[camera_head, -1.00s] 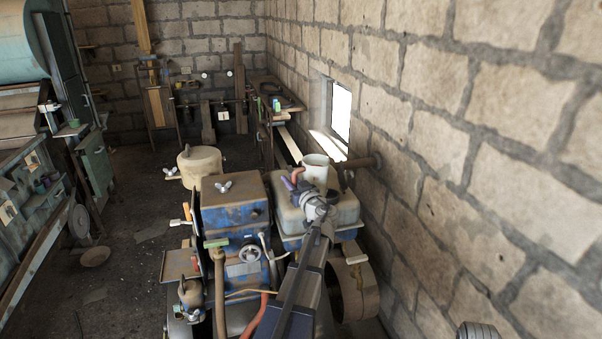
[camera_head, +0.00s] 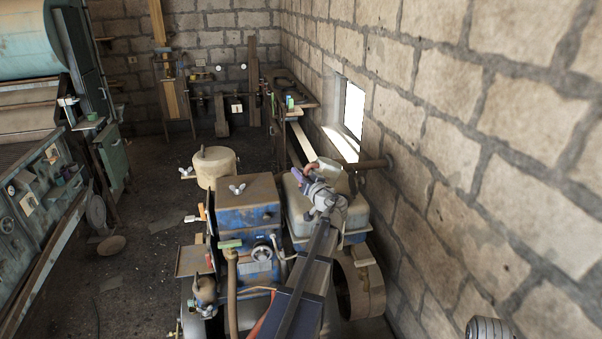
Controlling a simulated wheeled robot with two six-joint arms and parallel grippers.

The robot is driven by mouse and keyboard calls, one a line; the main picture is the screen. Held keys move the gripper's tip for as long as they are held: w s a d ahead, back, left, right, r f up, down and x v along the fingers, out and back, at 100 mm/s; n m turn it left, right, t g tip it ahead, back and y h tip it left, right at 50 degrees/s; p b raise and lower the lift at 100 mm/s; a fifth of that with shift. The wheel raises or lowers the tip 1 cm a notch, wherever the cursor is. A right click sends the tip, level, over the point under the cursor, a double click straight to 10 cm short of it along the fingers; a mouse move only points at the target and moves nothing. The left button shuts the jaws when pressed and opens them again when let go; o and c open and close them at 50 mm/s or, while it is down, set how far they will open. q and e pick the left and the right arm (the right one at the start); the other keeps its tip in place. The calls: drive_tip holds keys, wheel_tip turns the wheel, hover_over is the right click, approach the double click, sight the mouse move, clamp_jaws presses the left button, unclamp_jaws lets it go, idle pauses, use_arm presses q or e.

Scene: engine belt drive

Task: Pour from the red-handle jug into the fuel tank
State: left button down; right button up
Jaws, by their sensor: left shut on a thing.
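My left gripper (camera_head: 314,176) is over the pale, box-shaped fuel tank (camera_head: 297,213) beside the blue engine block. It is shut on the red-handle jug (camera_head: 331,170), a small pale jug. The reddish handle (camera_head: 311,166) shows just at the jaws. The jug looks tilted, and the gripper and arm hide much of it. The tank's opening and any liquid stream cannot be made out. My right gripper is not in view.
The blue engine block (camera_head: 246,205) stands left of the tank, with a cream cylinder (camera_head: 214,167) behind it. A pulley wheel (camera_head: 358,288) is in front of the tank. The stone wall (camera_head: 480,150) is close on the right. Open floor lies left (camera_head: 140,260).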

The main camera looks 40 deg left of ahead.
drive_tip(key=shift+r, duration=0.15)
use_arm(q)
drive_tip(key=shift+w+d+f+n+y+b, duration=0.1)
drive_tip(key=shift+w+f+n+b, duration=0.05)
drive_tip(key=shift+f+n+b, duration=0.75)
drive_tip(key=shift+w+d+f+n+y+b, duration=0.15)
drive_tip(key=shift+f+n+b, duration=0.5)
drive_tip(key=shift+b, duration=0.5)
drive_tip(key=shift+w+d+f+n+y+b, duration=0.1)
drive_tip(key=shift+w+f+n+b, duration=0.05)
drive_tip(key=shift+f+n+b, duration=0.75)
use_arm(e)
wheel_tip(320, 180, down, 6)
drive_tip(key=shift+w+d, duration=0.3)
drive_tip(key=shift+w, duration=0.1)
use_arm(q)
drive_tip(key=shift+r, duration=0.1)
